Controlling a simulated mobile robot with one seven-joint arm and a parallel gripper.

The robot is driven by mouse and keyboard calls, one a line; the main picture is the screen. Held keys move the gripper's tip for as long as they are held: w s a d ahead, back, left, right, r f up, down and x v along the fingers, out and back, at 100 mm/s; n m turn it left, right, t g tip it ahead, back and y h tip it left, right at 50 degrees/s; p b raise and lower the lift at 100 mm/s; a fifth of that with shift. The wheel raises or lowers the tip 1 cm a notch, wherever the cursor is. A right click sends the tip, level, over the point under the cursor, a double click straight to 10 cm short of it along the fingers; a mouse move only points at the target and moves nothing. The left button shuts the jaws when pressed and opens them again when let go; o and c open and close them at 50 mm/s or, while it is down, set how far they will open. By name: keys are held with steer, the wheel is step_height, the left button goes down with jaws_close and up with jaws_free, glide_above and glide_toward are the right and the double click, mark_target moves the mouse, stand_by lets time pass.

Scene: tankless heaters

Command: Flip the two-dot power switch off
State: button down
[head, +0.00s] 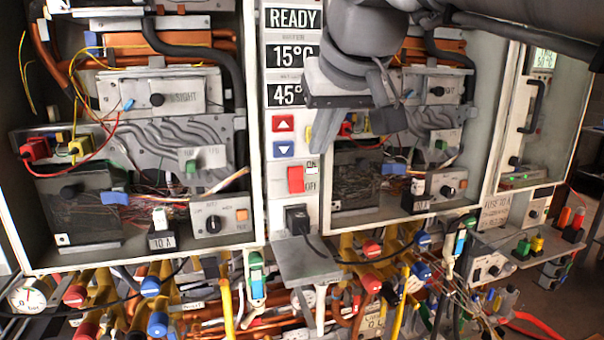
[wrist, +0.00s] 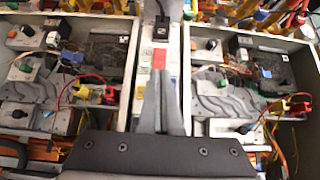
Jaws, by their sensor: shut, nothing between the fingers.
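A red rocker switch (head: 296,180) is on the narrow white centre panel, with ON and OFF lettering beside it. It also shows in the wrist view (wrist: 158,55), just beyond my fingertips. I cannot make out any two-dot mark. My gripper (head: 316,146) is in front of the panel, above and slightly right of the switch in the head view. In the wrist view, my gripper's fingers (wrist: 161,74) are together and empty, pointing toward the switch. They appear apart from it, though the exact gap is hard to judge.
Above the switch are red (head: 283,123) and blue (head: 284,149) arrow buttons and displays reading READY and 15°C. Below it a black plug (head: 297,218) sits above a grey shelf (head: 305,262). Open heater cabinets (head: 130,180) flank the panel. Pipes and valves crowd below.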

glide_toward(298, 189)
steer(key=x, duration=0.5)
steer(key=shift+f+p, duration=0.2)
steer(key=shift+p, duration=0.15)
steer(key=shift+w+a+f, duration=0.15)
steer(key=shift+w+f, duration=0.2)
steer(key=shift+w, duration=0.25)
steer(key=f+b, duration=0.1)
steer(key=b, duration=0.1)
steer(key=shift+t+b, duration=0.3)
steer(key=shift+t, duration=0.1)
steer(key=shift+w+b, duration=0.1)
steer(key=shift+b, duration=0.3)
steer(key=shift+r+p, duration=0.95)
steer(key=shift+r, duration=0.4)
